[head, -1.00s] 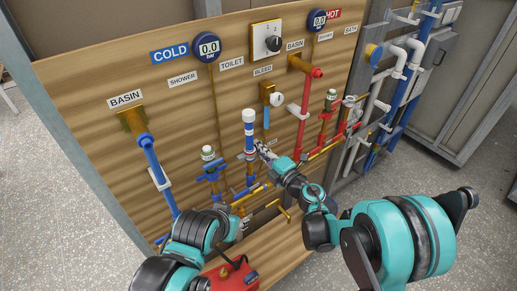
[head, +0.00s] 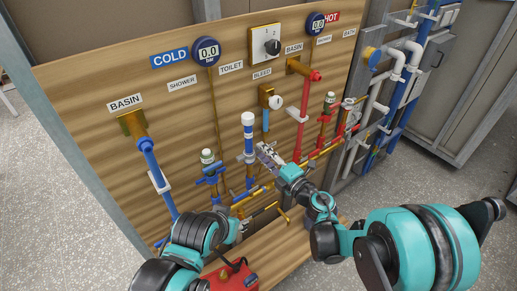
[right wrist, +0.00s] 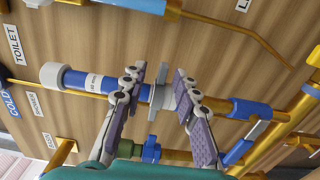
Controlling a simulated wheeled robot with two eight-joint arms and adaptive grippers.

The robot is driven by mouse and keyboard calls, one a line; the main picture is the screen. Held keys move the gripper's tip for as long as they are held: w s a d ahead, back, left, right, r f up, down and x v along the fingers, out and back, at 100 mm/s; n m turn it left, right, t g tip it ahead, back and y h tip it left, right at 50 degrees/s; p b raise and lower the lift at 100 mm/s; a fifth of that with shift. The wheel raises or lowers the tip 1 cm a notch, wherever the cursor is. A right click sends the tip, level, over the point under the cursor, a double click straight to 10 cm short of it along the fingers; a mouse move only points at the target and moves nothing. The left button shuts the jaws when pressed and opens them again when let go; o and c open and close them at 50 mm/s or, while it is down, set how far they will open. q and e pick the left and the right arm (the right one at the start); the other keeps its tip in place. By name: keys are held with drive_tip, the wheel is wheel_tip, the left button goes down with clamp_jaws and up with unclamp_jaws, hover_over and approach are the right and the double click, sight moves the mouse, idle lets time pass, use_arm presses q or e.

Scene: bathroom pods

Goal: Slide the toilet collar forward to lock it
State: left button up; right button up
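The toilet pipe's blue collar with a white cap (head: 248,135) stands upright on the board under the TOILET label. In the right wrist view the blue collar (right wrist: 103,83) lies sideways, with a grey clip (right wrist: 161,88) near its lower end and brass pipe beyond. My right gripper (head: 266,153) is just right of the pipe. In its wrist view the fingers (right wrist: 160,105) are spread apart, with the clip and pipe seen in the gap; contact cannot be told. My left arm is low at the left; its gripper (head: 240,224) is small and partly hidden near the lower pipes.
A blue valve (head: 209,172) sits left of the collar. The white bleed knob (head: 276,101) is above right, and the red hot pipe (head: 303,120) is farther right. Brass pipes (head: 262,190) cross below. A red box (head: 230,276) stands at the bottom.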

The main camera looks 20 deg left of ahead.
drive_tip(key=v, duration=0.8)
drive_tip(key=shift+s+d, duration=0.2)
drive_tip(key=shift+d, duration=0.05)
drive_tip(key=w+d+r+m+t+h, duration=0.4)
drive_tip(key=d+r+m+t+h, duration=0.15)
drive_tip(key=d+r+m, duration=0.3)
drive_tip(key=s+d+m+h, duration=0.2)
drive_tip(key=d+m+h, duration=0.85)
drive_tip(key=d, duration=0.55)
drive_tip(key=s+d+f+m+g, duration=0.4)
drive_tip(key=s+f+m, duration=0.1)
drive_tip(key=s+m, duration=0.15)
drive_tip(key=s+a+f+m+g+y, duration=0.1)
drive_tip(key=s+f+g, duration=0.1)
drive_tip(key=s, duration=0.5)
drive_tip(key=s+a+f+m+g, duration=0.1)
drive_tip(key=s+f+m+g, duration=0.1)
drive_tip(key=s+f, duration=0.3)
drive_tip(key=shift+s+g+y, duration=0.4)
drive_tip(key=shift+s+g, duration=0.35)
drive_tip(key=shift+s, duration=0.2)
drive_tip(key=shift+a, duration=0.1)
